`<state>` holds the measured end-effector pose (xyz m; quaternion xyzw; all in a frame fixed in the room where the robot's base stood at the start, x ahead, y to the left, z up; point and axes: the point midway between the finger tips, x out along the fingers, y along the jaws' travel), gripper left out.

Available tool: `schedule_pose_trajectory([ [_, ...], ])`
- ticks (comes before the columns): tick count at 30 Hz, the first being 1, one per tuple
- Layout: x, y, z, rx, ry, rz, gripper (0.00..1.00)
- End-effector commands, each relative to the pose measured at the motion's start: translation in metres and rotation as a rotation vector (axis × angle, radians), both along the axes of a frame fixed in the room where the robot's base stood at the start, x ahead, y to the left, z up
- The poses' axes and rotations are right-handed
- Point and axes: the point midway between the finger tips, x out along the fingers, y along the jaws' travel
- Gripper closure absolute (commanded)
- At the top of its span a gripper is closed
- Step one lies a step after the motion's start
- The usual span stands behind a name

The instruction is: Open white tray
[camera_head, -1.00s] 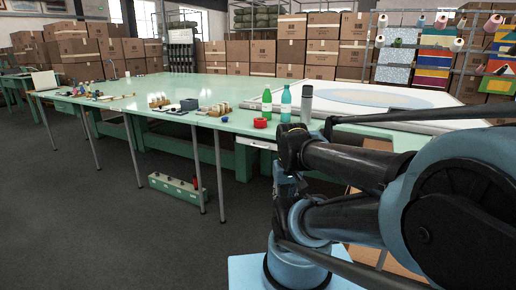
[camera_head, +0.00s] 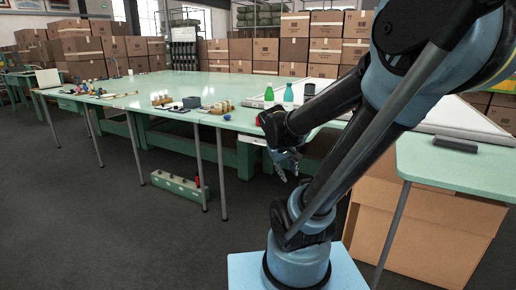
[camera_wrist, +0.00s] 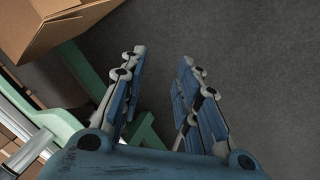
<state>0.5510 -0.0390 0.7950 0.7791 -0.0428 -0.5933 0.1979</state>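The white tray (camera_head: 251,140) is a small white drawer front under the edge of the green table, left of my arm in the head view. It looks shut, and its right part is hidden behind my arm. My gripper (camera_head: 287,165) hangs just right of and below it, pointing down. In the wrist view my gripper (camera_wrist: 162,58) has its two fingers apart with only grey floor between them. It holds nothing. The tray cannot be made out for certain in the wrist view.
The green table (camera_head: 200,86) carries a green bottle (camera_head: 268,97), a teal bottle (camera_head: 288,95) and small items near its front edge. A cardboard box (camera_head: 430,215) stands under the table at right. A green box (camera_head: 180,187) lies on the floor. The floor at front left is clear.

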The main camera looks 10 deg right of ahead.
Motion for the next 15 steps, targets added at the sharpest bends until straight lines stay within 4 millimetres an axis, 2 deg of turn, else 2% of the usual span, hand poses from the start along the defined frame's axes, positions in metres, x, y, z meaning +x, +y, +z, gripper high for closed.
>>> schedule_pose_trajectory([
  [1, 0.014, 0.000, 0.002, -0.030, -0.008, 0.018, 0.70],
  [8, 0.068, 0.001, 0.008, -0.168, -0.049, 0.092, 0.70],
  [15, 0.125, 0.011, 0.010, -0.311, -0.099, 0.170, 0.70],
])
